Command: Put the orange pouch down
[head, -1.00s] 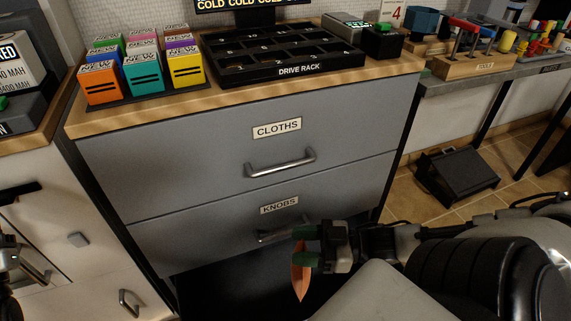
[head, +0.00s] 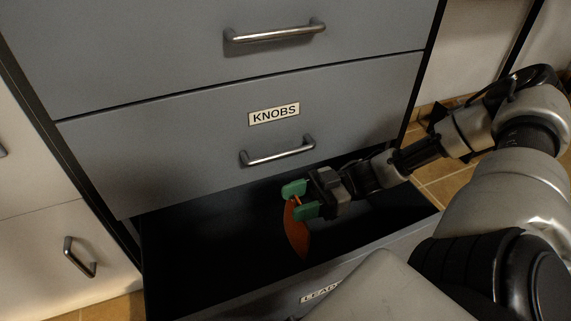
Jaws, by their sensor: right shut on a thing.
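The orange pouch (head: 297,234) hangs down from my right gripper (head: 296,201). The right gripper's green-tipped fingers are shut on the pouch's upper end. Gripper and pouch are over the open bottom drawer (head: 210,250), whose inside is very dark. I cannot tell whether the pouch's lower end touches the drawer floor. The drawer front carries a partly hidden label that starts "LEA" (head: 322,294). My left gripper is not in view.
The shut KNOBS drawer (head: 190,150) and its handle (head: 278,151) are just above and behind the gripper. Another shut drawer (head: 190,50) is higher. A white cabinet (head: 50,240) stands at the left. Tiled floor (head: 445,185) shows at the right.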

